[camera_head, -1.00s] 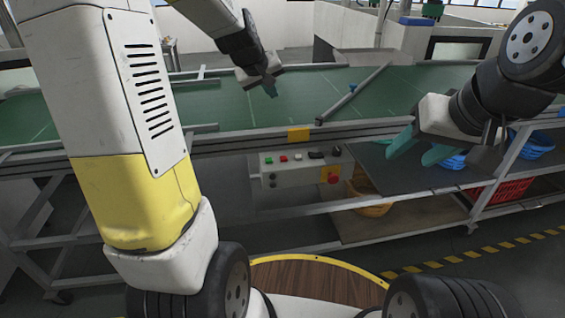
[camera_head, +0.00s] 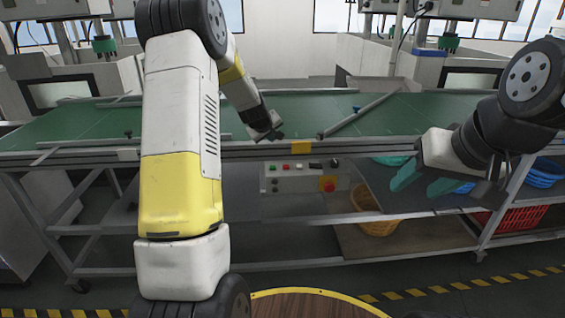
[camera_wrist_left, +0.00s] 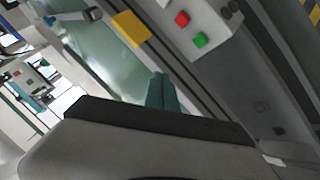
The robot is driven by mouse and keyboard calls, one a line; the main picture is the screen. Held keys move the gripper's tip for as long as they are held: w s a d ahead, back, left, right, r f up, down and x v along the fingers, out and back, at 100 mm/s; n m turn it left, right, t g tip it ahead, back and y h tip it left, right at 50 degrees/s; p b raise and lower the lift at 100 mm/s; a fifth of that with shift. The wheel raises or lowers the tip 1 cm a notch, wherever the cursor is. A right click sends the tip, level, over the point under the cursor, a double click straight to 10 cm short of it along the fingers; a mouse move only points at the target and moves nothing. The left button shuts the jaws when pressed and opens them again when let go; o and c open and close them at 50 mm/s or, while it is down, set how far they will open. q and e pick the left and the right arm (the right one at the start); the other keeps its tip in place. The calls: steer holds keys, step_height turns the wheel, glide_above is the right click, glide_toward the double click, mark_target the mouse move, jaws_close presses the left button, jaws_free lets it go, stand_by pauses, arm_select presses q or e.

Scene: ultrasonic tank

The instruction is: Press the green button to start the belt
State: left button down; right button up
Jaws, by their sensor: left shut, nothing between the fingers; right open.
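The green button (camera_head: 272,168) is on a light control box (camera_head: 310,182) under the near edge of the conveyor belt. A red button (camera_head: 286,167) sits to its right. In the left wrist view the green button (camera_wrist_left: 200,40) and the red button (camera_wrist_left: 182,19) show clearly, up and to the right of my fingertips. My left gripper (camera_head: 273,135) is shut and empty near the belt's front rail, above the box in the picture and apart from the button. It shows in the left wrist view (camera_wrist_left: 161,80). My right gripper (camera_head: 420,183) is open and empty at the right.
The green belt (camera_head: 80,125) runs across, with a slanted metal bar (camera_head: 362,113) over it. A yellow block (camera_head: 301,147) is on the front rail above the box. A red knob (camera_head: 328,184) is on the box's right. Baskets (camera_head: 376,222) stand on shelves below right.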

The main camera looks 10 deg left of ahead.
mark_target(272, 168)
arm_select(q)
steer(key=shift+f, duration=4.4)
steer(key=shift+f, duration=0.4)
